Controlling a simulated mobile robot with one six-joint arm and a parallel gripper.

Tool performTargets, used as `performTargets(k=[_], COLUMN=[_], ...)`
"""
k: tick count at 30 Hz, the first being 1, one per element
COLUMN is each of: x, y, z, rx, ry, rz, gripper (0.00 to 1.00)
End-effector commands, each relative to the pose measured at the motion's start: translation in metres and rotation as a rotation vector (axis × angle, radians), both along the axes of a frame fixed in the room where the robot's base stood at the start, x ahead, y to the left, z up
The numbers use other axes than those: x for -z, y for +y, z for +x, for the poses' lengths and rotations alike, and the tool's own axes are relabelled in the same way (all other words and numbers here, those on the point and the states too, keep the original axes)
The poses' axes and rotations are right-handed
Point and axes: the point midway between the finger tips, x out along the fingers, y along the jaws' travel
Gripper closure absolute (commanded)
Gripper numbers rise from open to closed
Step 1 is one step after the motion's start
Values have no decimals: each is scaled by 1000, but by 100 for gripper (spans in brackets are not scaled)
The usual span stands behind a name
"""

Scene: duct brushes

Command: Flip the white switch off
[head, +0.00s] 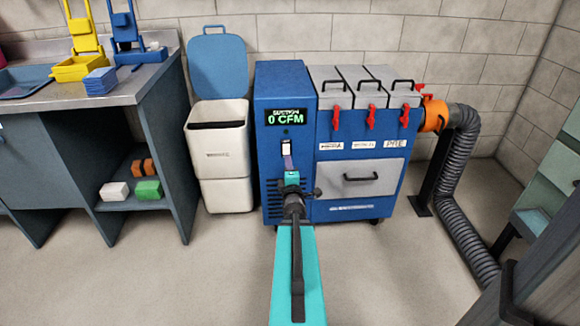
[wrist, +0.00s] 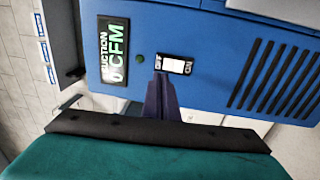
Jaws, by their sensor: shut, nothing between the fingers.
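The white switch (head: 286,148) is on the front of the blue suction machine (head: 268,190), below a display (head: 286,116) reading 0 CFM. In the wrist view the white switch (wrist: 178,66) sits between an OFF label at its left end and an ON label at its right. My gripper (head: 288,163) is shut and empty, in front of the panel just below the switch. In the wrist view the purple fingertips of my gripper (wrist: 160,78) point at the panel beside the OFF end. I cannot tell whether they touch it.
A white bin (head: 216,165) with a blue lid stands left of the machine. A workbench (head: 110,92) is further left. A grey hose (head: 450,190) runs from the machine's right side to the floor. Floor in front is clear on either side of my arm.

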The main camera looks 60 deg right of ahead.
Motion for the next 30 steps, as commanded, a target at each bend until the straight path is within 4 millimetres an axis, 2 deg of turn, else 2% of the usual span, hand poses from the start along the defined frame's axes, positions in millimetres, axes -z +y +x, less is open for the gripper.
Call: performTargets(k=[9, 15, 30], x=[-4, -8, -9], y=[5, 26, 36], z=[-6, -22, -30], rx=[8, 8, 8], ry=[2, 1, 1], rz=[0, 1, 1], gripper=[100, 100, 100])
